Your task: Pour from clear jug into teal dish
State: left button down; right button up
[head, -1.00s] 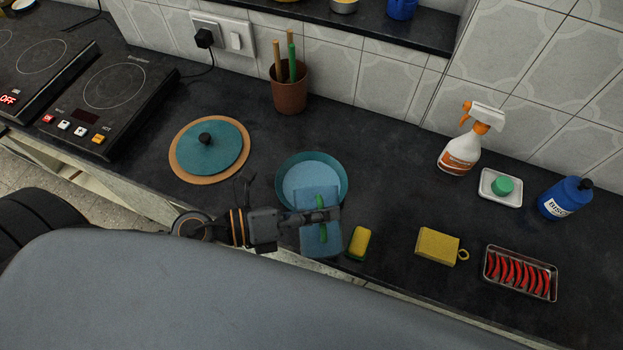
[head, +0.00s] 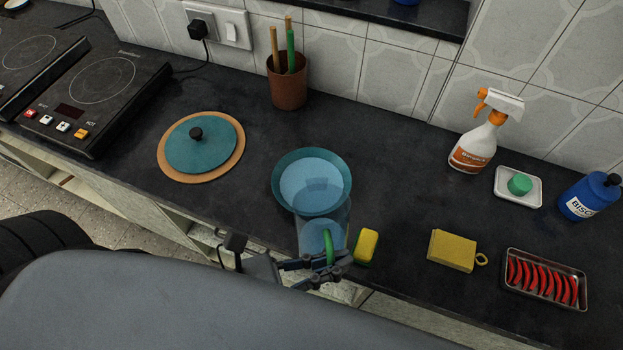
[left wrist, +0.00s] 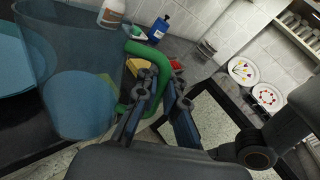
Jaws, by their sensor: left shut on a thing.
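The clear bluish jug (head: 336,220) with a green handle (head: 329,246) is at the counter's front edge. Its mouth side overlaps the near rim of the teal dish (head: 279,186) in the head view. A light blue disc of content shows inside the jug, and a light blue surface fills the dish. My left gripper (head: 326,268) is shut on the jug's handle and holds the jug up. The left wrist view shows the jug (left wrist: 75,50) upright or nearly so, beside the fingers (left wrist: 160,95). My right gripper is in neither view.
A yellow-green sponge (head: 366,246) lies just right of the jug. A teal lid (head: 205,150) on a round mat is left of the dish. A brown pot (head: 288,88) of utensils stands behind. A yellow block (head: 452,251) and a tray of red peppers (head: 512,288) are right.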

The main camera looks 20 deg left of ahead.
pick_arm(q)
jog(key=shift+s+d+m+t, duration=0.3)
jog(key=shift+s+m, duration=0.2)
jog(key=shift+m, duration=0.1)
jog(key=shift+s+f+b, duration=0.2)
jog(key=shift+f+b, duration=0.3)
jog(key=shift+b, duration=0.25)
jog(key=shift+s+d+f+m+h+b, duration=0.2)
jog(key=shift+f+m+b, duration=0.1)
jog(key=shift+m+b, duration=0.25)
jog(key=shift+s+d+f+m+h+b, duration=0.1)
jog(key=shift+s+f+m+b, duration=0.1)
jog(key=shift+f+m+b, duration=0.25)
jog(key=shift+r, duration=0.2)
notch_tip(320, 180, up, 6)
jog(key=p, duration=0.6)
